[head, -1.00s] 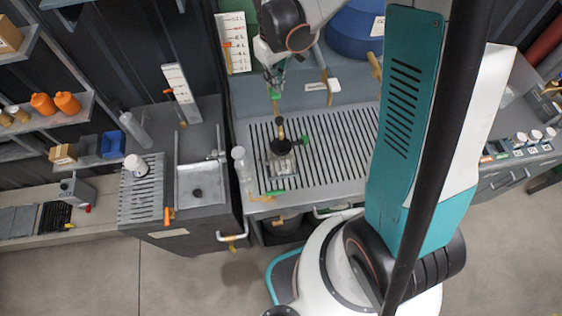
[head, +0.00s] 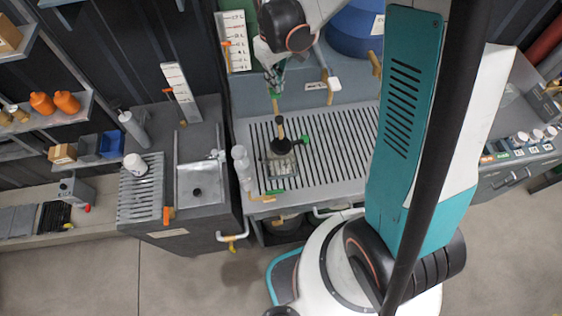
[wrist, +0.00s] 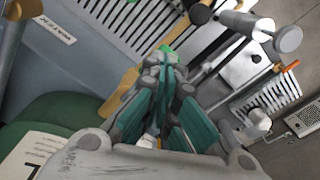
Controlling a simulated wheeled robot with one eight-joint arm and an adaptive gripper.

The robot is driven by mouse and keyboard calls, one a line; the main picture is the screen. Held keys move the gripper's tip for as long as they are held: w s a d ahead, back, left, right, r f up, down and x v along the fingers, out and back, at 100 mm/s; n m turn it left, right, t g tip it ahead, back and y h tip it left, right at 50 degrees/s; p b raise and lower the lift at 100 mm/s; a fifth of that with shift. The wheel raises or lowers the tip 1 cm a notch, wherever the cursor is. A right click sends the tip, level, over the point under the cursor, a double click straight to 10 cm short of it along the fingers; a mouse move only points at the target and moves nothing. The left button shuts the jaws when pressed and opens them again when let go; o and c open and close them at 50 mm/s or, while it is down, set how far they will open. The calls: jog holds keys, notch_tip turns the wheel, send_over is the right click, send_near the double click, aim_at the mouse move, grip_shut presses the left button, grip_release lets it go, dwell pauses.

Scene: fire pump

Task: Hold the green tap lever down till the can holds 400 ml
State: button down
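My gripper (head: 274,80) points down over the back of the grated bench in the head view. In the wrist view my gripper (wrist: 164,66) has its teal fingers together. The green tap lever (head: 275,94) shows just under the fingertips, and its green tip shows past them in the wrist view (wrist: 165,48). The fingers seem to touch it from above; the contact is hidden. A brass tap part (head: 276,106) hangs below. A clear or metal can (head: 281,168) stands on the grate under a black round part (head: 281,147). Its liquid level is too small to read.
A sink (head: 200,183) lies left of the grated bench (head: 335,150). A white scale board (head: 235,42) stands behind, left of my gripper. A blue drum (head: 355,30) stands at the back. A clear bottle (head: 243,172) stands by the grate's left edge. The grate's right part is clear.

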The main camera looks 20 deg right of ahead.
jog(key=shift+f+b, duration=1.2)
jog(key=shift+f, duration=0.15)
dwell(6.7)
